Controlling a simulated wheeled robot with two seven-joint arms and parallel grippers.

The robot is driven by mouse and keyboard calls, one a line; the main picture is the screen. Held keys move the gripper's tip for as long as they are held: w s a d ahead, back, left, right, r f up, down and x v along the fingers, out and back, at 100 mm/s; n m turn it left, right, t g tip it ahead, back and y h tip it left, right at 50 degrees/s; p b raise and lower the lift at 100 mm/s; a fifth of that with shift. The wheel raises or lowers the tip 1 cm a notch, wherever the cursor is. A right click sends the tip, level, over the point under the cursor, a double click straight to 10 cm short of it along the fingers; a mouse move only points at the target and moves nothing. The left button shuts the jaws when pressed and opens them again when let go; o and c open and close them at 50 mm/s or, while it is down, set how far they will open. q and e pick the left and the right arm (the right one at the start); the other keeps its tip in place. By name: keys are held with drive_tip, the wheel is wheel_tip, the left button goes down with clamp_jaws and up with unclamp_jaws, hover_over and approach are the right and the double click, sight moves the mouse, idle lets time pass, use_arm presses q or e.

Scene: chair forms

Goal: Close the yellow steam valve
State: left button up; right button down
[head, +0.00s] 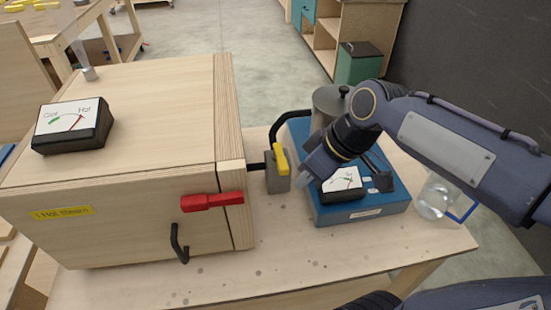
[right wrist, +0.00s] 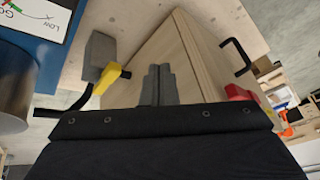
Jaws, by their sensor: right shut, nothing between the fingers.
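The yellow steam valve handle (head: 280,158) sits on a grey valve block (head: 276,185) between the wooden box and the blue unit. In the head view it lies lengthwise front to back, across the short black pipe into the box. The right wrist view shows the yellow handle (right wrist: 106,82) and grey block (right wrist: 100,50) left of my fingers. My right gripper (head: 303,181) is shut and empty, just right of the valve, with a small gap visible. Its closed fingers (right wrist: 158,86) show against the wooden box. My left gripper is not in view.
The wooden steam box (head: 120,210) has a red latch (head: 212,201), black handle (head: 179,244) and Cool/Hot gauge (head: 72,124). The blue unit (head: 365,212) with a gauge and metal pot lies under my right arm. A glass jug (head: 435,200) stands at right. The front table strip is clear.

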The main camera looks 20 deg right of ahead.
drive_tip(key=w+r+n+g, duration=0.1)
drive_tip(key=w+r+n, duration=0.1)
drive_tip(key=w+n, duration=0.45)
drive_tip(key=n+g, duration=0.2)
drive_tip(key=n, duration=0.1)
hover_over(280, 158)
drive_tip(key=s+a, duration=0.2)
drive_tip(key=a, duration=0.1)
drive_tip(key=f, duration=0.1)
drive_tip(key=shift+w, duration=0.15)
drive_tip(key=s+x, duration=0.1)
drive_tip(key=x, duration=0.9)
drive_tip(key=d+p, duration=0.1)
drive_tip(key=d, duration=0.3)
drive_tip(key=shift+w+d, duration=0.1)
drive_tip(key=shift+w, duration=0.1)
drive_tip(key=shift+d, duration=0.1)
